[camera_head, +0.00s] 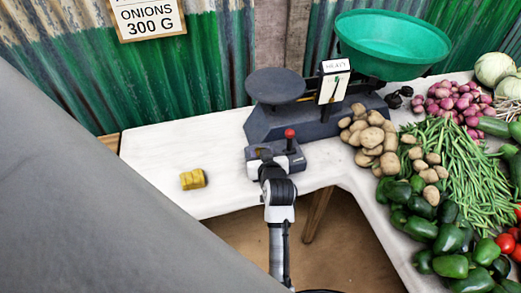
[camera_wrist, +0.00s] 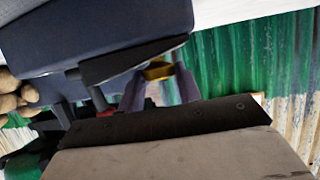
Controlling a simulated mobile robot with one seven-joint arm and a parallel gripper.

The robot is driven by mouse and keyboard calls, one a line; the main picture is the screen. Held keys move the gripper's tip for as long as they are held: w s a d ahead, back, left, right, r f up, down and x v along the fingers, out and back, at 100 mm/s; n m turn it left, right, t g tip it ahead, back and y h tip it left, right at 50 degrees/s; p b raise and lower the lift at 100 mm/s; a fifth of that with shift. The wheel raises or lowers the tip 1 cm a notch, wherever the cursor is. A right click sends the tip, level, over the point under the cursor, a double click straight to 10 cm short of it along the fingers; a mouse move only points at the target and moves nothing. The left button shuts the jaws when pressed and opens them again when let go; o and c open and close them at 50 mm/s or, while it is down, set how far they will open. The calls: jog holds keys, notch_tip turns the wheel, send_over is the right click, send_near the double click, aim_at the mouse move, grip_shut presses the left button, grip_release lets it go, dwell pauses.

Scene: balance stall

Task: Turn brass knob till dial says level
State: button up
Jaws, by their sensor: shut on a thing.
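The balance scale has a dark grey base (camera_head: 262,123), a flat dark plate (camera_head: 275,85) on the left and a green pan (camera_head: 392,45) on the right. Its white dial (camera_head: 333,88) stands between them with a green mark and a dark pointer; the small card above (camera_head: 335,66) is too small to read surely. My gripper (camera_head: 266,157) is at the front of the scale, by a small block with a red-topped lever (camera_head: 289,134). In the wrist view the brass knob (camera_wrist: 157,71) sits between my gripper's fingers (camera_wrist: 159,80), which are shut on it. My gripper hides the knob in the head view.
A yellow brass-coloured object (camera_head: 193,179) lies on the white counter (camera_head: 160,150) to the left. Potatoes (camera_head: 370,135), green beans (camera_head: 455,165), peppers (camera_head: 450,240) and onions (camera_head: 455,98) crowd the right side. The counter left of the scale is mostly clear.

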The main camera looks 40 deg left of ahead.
jog(key=shift+w+d+n+g+y, duration=0.15)
jog(key=shift+n+g+y, duration=0.45)
jog(key=shift+n+g, duration=0.4)
jog(key=shift+b, duration=0.3)
jog(key=o, duration=0.7)
jog(key=b+v, duration=0.2)
jog(key=v, duration=1.2)
jog(key=shift+w+b, duration=0.15)
jog(key=shift+b, duration=0.15)
